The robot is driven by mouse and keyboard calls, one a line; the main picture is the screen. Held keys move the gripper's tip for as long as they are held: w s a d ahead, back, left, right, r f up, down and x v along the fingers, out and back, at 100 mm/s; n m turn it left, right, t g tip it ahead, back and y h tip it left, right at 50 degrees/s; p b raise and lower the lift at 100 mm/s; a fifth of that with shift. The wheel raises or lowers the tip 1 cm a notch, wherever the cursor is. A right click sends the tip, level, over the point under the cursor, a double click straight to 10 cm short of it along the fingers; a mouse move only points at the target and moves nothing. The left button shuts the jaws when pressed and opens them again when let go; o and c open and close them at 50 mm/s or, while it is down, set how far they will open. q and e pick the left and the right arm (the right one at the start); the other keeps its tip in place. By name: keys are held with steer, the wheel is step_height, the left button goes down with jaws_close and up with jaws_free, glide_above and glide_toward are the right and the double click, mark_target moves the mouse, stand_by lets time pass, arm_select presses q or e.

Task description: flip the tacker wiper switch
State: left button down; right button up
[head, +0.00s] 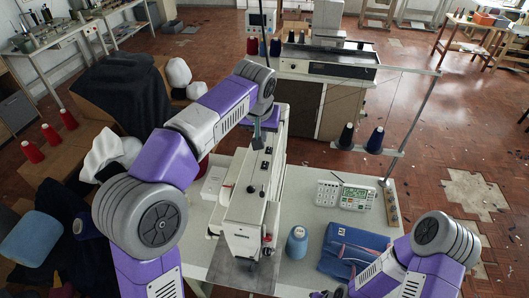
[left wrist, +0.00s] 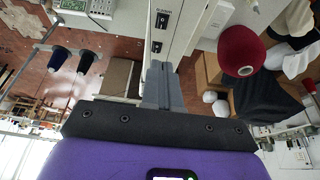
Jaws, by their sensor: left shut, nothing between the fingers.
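The tacker (head: 240,236) is a long white sewing machine on a pale table in the head view. Small dark switches lie along its top. My right gripper is barely visible at the bottom edge.
A thread stand (head: 410,125) rises at the right. A dark red cone (left wrist: 241,52) is close beside the machine in the left wrist view.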

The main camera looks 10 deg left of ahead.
mark_target(266, 161)
arm_select(q)
steer(key=shift+f, duration=0.15)
steer(key=x, duration=1.3)
steer(key=shift+s+f, duration=0.25)
steer(key=shift+f, duration=0.25)
